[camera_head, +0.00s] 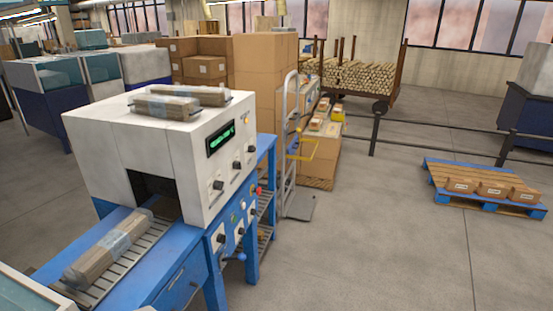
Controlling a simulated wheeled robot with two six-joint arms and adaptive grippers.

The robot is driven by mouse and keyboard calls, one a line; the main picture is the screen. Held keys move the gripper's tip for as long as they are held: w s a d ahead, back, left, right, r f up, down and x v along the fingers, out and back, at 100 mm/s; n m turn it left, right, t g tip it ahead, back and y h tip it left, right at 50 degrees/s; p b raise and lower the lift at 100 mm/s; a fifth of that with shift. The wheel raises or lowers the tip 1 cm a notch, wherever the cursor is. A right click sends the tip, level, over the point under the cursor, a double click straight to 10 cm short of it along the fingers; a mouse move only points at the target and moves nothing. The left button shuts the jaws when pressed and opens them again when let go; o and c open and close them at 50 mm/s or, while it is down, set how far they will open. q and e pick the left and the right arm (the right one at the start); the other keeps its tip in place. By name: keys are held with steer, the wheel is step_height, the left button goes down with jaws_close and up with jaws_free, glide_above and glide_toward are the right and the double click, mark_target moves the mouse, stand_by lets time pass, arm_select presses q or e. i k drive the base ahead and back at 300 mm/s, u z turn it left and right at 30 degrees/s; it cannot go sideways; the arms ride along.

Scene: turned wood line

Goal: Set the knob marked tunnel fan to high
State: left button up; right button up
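A white tunnel machine (140,146) stands on a blue frame at the left. Its right face carries a dark display (221,139) with green characters and a row of three dark knobs, the left one (218,185), the middle one (237,165) and the right one (251,149). A blue panel (237,224) below holds several more small dark knobs, a green button and a red button (258,190). Labels are too small to read, so I cannot tell which knob is marked tunnel fan or how it is set. Neither gripper is in view.
A wrapped wood bundle (110,248) lies on the roller conveyor entering the tunnel; more bundles lie on top. A hand truck (290,150) stands just beyond the machine. A blue pallet (485,188) with boxes lies at right. The floor (380,240) right of the machine is clear.

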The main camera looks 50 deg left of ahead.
mark_target(236, 165)
steer(key=z, duration=0.1)
steer(key=i, duration=1.85)
steer(key=u, duration=0.6)
steer(key=i, duration=0.95)
steer(key=u, duration=1.6)
steer(key=i, duration=0.8)
steer(key=u, duration=0.7)
